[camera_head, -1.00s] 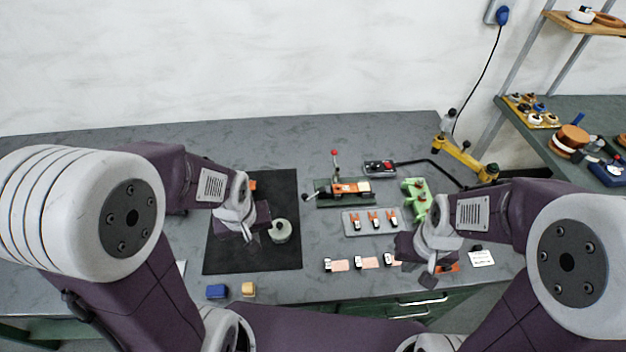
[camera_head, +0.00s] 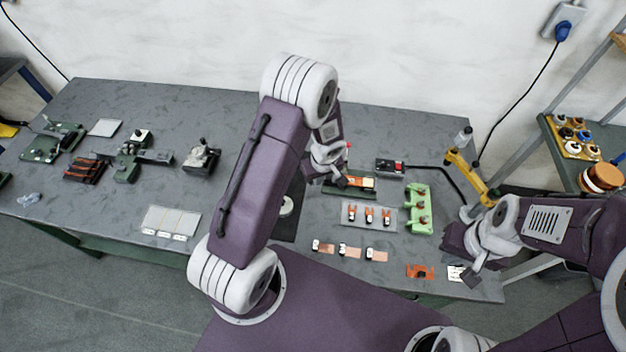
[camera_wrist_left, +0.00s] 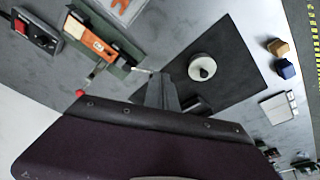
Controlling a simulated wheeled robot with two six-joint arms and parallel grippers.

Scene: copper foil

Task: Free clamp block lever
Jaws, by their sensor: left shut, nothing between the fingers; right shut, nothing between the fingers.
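The clamp block (camera_head: 361,181) is an orange and wooden piece on a dark green base at the back of the bench. A lever with a red ball knob (camera_head: 348,144) rises beside it. In the left wrist view the clamp block (camera_wrist_left: 92,38) is at upper left, with the red knob (camera_wrist_left: 80,93) below it. My left gripper (camera_head: 340,181) is shut and empty close to the left end of the clamp's base; its fingers (camera_wrist_left: 165,75) show near a thin rod end. I cannot tell whether they touch. My right gripper (camera_head: 470,277) is shut and empty at the right front edge.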

